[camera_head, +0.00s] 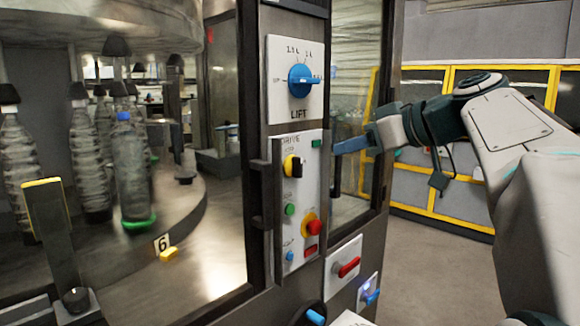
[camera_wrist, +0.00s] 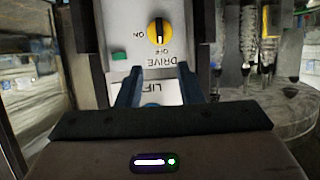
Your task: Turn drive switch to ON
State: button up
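The drive switch is a round yellow knob with a black handle (camera_head: 292,166) on the white DRIVE panel. It also shows in the wrist view (camera_wrist: 159,31), where the picture is upside down. There its black handle stands in line with the OFF mark, and the ON mark is to the left. My gripper (camera_head: 338,147) has blue fingers and is just right of the panel, pointing at it. In the wrist view its fingers (camera_wrist: 160,72) are apart with nothing held between them. The knob lies beyond the fingertips, not touched.
A LIFT panel with a blue dial (camera_head: 302,81) is above the switch. A green button (camera_head: 290,209), a red knob on yellow (camera_head: 311,227) and a vertical handle (camera_head: 262,195) are nearby. Bottles (camera_head: 130,170) stand behind glass at left. Open floor is at right.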

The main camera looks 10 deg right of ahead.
aim_at(302, 162)
jog(key=p+x, duration=0.1)
jog(key=x, duration=1.1)
jog(key=shift+w+a+f, duration=0.1)
jog(key=shift+a+f, duration=0.05)
grip_shut()
